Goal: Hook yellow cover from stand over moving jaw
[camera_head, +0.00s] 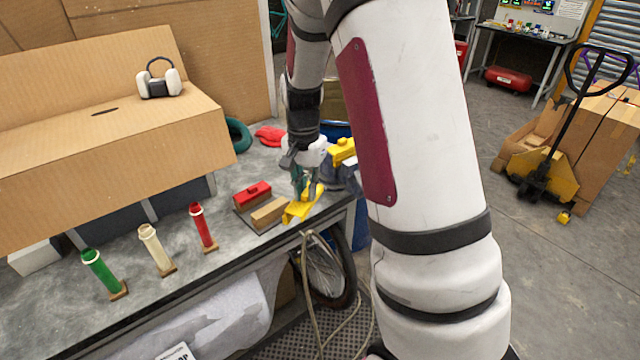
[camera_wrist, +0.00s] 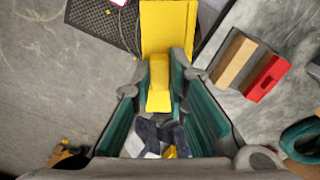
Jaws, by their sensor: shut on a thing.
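My gripper (camera_head: 305,188) is shut on a yellow cover (camera_head: 299,212) near the table's right front edge. In the wrist view the cover (camera_wrist: 168,28) has a broad flat plate, and its raised grip (camera_wrist: 159,85) sits between my fingertips (camera_wrist: 163,75). The stand (camera_head: 268,214) is left of my gripper, with a bare wooden block and a red cover (camera_head: 253,192) on it. A blue-grey vise (camera_head: 345,178) stands right of my gripper, partly hidden by my arm, with another yellow cover (camera_head: 343,150) on top. I cannot tell which jaw carries that cover.
Green (camera_head: 101,270), cream (camera_head: 155,247) and red (camera_head: 202,228) tubes stand along the table front. A cardboard box (camera_head: 110,150) bearing headphones (camera_head: 158,80) fills the back left. A red cloth-like thing (camera_head: 270,135) lies behind the stand. A bicycle wheel (camera_head: 330,270) is below the table edge.

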